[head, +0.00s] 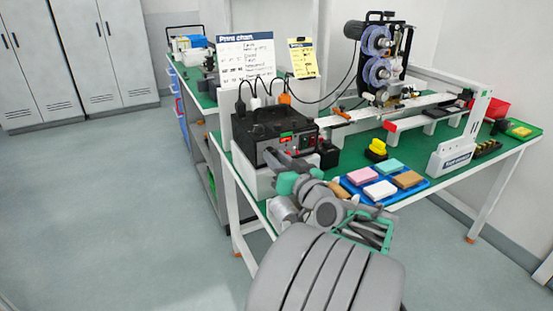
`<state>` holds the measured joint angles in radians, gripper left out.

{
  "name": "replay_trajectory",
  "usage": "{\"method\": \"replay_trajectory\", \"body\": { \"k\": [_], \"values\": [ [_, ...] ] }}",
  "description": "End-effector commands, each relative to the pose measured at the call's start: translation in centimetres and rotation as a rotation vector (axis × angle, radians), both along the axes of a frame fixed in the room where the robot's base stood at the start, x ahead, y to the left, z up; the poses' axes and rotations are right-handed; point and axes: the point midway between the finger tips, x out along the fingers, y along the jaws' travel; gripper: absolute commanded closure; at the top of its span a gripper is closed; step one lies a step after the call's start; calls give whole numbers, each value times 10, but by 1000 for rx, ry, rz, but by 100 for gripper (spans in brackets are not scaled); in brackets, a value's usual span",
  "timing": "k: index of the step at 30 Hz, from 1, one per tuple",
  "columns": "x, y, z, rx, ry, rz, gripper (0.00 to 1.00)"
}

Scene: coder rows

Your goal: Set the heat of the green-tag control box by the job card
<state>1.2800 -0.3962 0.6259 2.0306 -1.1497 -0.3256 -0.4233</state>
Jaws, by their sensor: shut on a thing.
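The black control box (267,129) stands on a white stand at the left end of the green-topped table. Its front shows a small lit red display and a small green patch, too small to read. My gripper (272,157) is at the lower left of this front, shut on a small part there, likely a knob; the fingers hide it. The yellow card (303,62) hangs behind the box, beside a white chart (245,60) headed "Print chart"; the card's writing is too small to read. Black, white and orange plugs stand at the box's back.
To the right of my arm, a blue tray (411,193) holds several coloured blocks. A yellow-and-black object (377,149) stands behind it. A reel machine (380,62) and a rail (410,120) fill the back. The floor at left is clear.

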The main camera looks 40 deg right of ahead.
Motion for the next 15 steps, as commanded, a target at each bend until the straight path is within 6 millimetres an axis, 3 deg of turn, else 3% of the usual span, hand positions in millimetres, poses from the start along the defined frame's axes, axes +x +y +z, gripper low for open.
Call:
{"method": "replay_trajectory", "body": {
  "k": [15],
  "values": [
    [0, 0, 0, 100, -28, 1, 100]
  ]
}}
